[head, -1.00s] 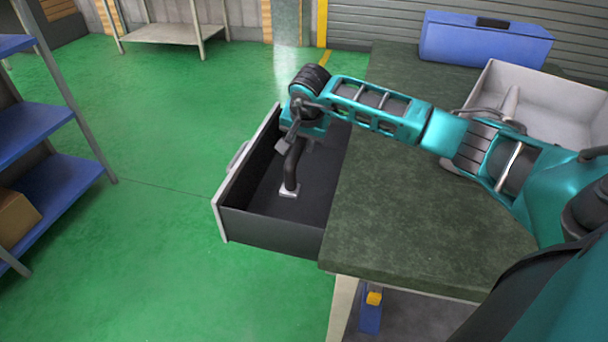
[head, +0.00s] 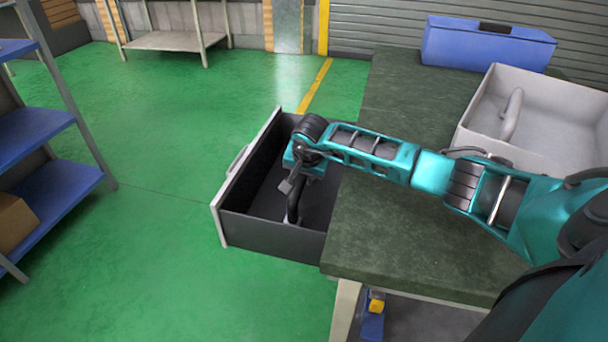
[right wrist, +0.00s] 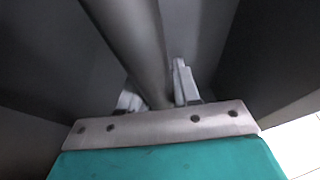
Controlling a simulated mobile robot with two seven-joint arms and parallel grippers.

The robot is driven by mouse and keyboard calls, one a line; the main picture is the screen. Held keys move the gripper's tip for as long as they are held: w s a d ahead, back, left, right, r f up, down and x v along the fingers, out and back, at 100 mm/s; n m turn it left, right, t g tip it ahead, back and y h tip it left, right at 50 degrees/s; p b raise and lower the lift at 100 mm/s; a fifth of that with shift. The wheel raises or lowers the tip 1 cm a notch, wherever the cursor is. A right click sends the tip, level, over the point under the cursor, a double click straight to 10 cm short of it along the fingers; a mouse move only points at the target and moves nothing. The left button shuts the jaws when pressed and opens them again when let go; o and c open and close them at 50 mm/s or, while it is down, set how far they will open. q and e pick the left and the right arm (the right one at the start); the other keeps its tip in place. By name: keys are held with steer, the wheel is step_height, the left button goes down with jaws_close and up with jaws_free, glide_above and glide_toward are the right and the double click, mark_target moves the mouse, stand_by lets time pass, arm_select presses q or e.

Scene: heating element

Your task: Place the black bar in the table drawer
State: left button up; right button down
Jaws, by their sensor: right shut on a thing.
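The black bar (head: 293,207) is a dark curved rod held roughly upright inside the open table drawer (head: 262,229). My right gripper (head: 291,186) reaches over the table edge and down into the drawer. In the right wrist view its two grey fingers (right wrist: 158,98) are on either side of the bar (right wrist: 136,40), which runs up from between them. My left gripper is not in view.
The drawer sticks out left of the dark green table (head: 410,225). On the table are a grey bin (head: 560,103) with a grey pipe-like part inside and a blue box (head: 485,44). A shelf rack (head: 50,170) stands at the far left, with open green floor between.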

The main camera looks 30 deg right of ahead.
steer(key=c, duration=0.8)
jaws_free()
steer(key=shift+f, duration=0.1)
steer(key=shift+r, duration=0.3)
steer(key=p+v, duration=0.3)
steer(key=v, duration=0.8)
steer(key=shift+s+r, duration=0.15)
steer(key=shift+r, duration=0.15)
steer(key=shift+a+r, duration=0.1)
